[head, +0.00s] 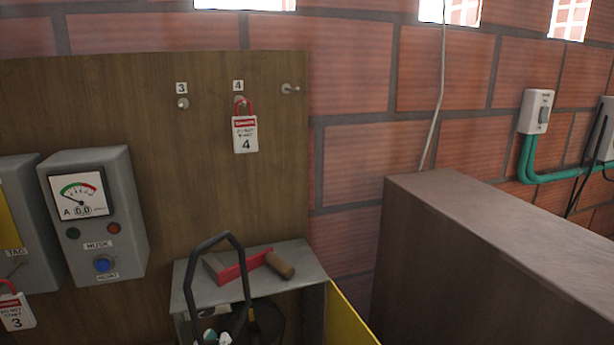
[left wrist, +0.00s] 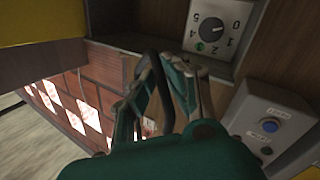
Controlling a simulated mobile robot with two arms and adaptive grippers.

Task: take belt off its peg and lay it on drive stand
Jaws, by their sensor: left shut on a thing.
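The belt (head: 189,290) is a black closed loop. It stands upright in the head view, in front of a grey metal stand with a yellow side panel, which seems to be the drive stand (head: 290,252). My left gripper (head: 217,338) is at the bottom edge of that view, mostly cut off, and holds the belt's lower part. In the left wrist view its green fingers (left wrist: 166,78) are shut on the black belt (left wrist: 153,68). The bare peg (head: 290,88) at the board's upper right has nothing on it. My right gripper is in neither view.
A tagged lock (head: 245,134) hangs on peg 4; peg 3 (head: 183,103) is empty. A meter box (head: 97,215) is at the left. A large brown block (head: 480,240) stands at the right.

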